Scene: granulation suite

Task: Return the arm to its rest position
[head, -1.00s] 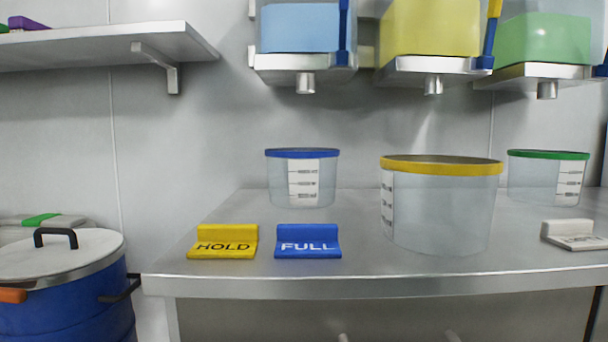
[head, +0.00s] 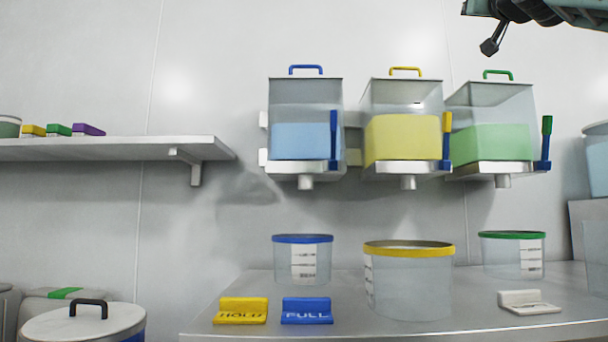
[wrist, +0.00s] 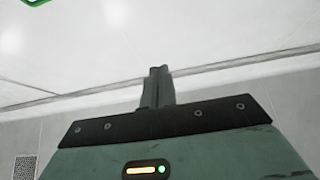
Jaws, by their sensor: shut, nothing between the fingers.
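My gripper (wrist: 158,72) shows in the wrist view with its fingers together and nothing between them. It points toward a pale wall or ceiling surface, clear of any object. In the head view, part of my dark arm end (head: 489,46) hangs in at the top right, well above the bench and to the upper right of the dispensers.
A steel bench (head: 235,330) holds a blue-rimmed tub (head: 302,262), a yellow-rimmed tub (head: 410,285), a green-rimmed tub (head: 512,257), a HOLD sign (head: 241,311) and a FULL sign (head: 307,311). Several hoppers hang above. A shelf (head: 110,150) and lidded drum (head: 80,325) are left.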

